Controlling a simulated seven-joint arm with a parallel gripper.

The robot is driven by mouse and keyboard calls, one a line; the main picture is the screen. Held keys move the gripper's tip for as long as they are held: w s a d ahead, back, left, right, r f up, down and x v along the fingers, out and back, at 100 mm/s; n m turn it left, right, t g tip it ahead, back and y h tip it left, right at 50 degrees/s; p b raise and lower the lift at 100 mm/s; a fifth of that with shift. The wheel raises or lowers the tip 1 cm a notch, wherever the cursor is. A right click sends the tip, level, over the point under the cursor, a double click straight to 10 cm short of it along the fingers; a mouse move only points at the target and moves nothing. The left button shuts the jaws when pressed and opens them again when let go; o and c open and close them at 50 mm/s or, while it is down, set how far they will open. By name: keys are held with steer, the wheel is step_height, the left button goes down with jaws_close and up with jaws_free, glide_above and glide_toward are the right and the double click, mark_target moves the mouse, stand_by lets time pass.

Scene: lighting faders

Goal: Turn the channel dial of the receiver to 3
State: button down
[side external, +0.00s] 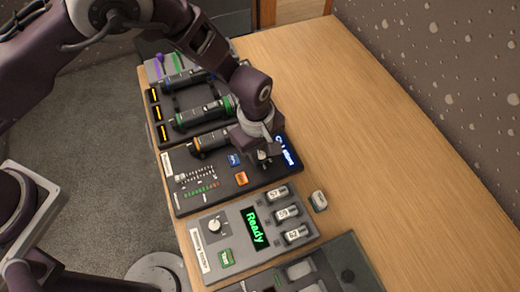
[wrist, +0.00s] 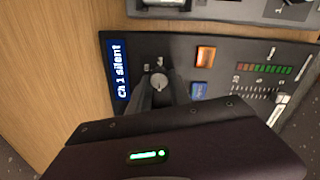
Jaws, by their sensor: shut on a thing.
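The receiver (side external: 222,189) is a dark panel on the desk. Its blue display (wrist: 121,72) reads "Ch 1 silent". The channel dial (wrist: 158,82) is a small round grey knob beside the display, with small pale marks around it that are too small to read surely. My gripper (wrist: 160,88) is over the dial with one finger on each side, shut on it. In the side external view my gripper (side external: 263,158) reaches down onto the panel near the display and hides most of the dial.
The receiver also has an orange button (wrist: 205,56), a blue button (wrist: 199,90), a level meter (wrist: 265,69) and a slider (wrist: 281,100). A grey unit reading "Ready" (side external: 255,226) stands in front, a unit with several handles (side external: 190,112) behind. The desk's right side is clear.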

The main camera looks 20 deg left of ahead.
steer(key=m, duration=0.5)
steer(key=shift+w+m, duration=0.1)
steer(key=shift+m, duration=0.3)
steer(key=m, duration=0.6)
steer(key=shift+g+h, duration=0.3)
steer(key=m, duration=0.6)
steer(key=shift+w+d+m, duration=0.1)
steer(key=shift+m, duration=0.2)
steer(key=m, duration=0.5)
steer(key=shift+m+g, duration=0.3)
steer(key=c, duration=1.2)
jaws_free()
steer(key=shift+r, duration=0.1)
